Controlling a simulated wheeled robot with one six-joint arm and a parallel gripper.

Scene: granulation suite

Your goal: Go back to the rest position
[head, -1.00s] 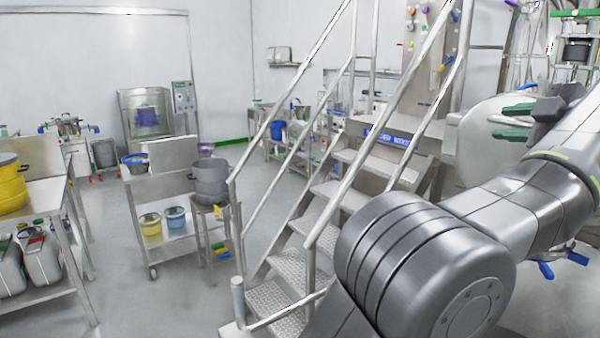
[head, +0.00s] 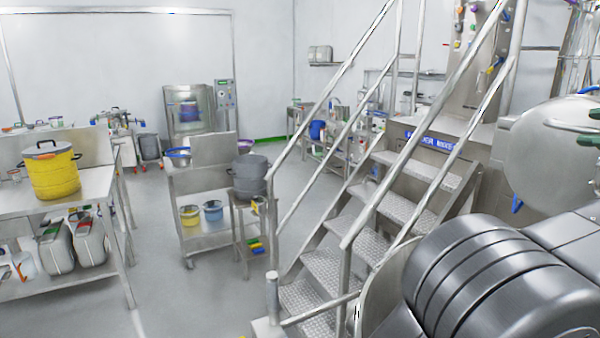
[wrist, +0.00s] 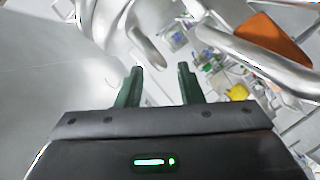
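My gripper (wrist: 160,85) shows in the wrist view with its two green fingers apart and nothing between them. In the head view only one green fingertip (head: 590,140) shows at the right edge, in front of a large rounded steel vessel (head: 560,145). My grey arm fills the lower right of the head view. In the wrist view, curved steel pipes or rails (wrist: 150,45) pass just beyond the fingers. I cannot tell how close they are.
A steel staircase with handrails (head: 390,195) stands close to my arm. A trolley (head: 205,180) with buckets and a stand bearing a grey pot (head: 250,178) are left of it. A table (head: 90,190) with a yellow drum (head: 52,172) is far left. Floor between them is open.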

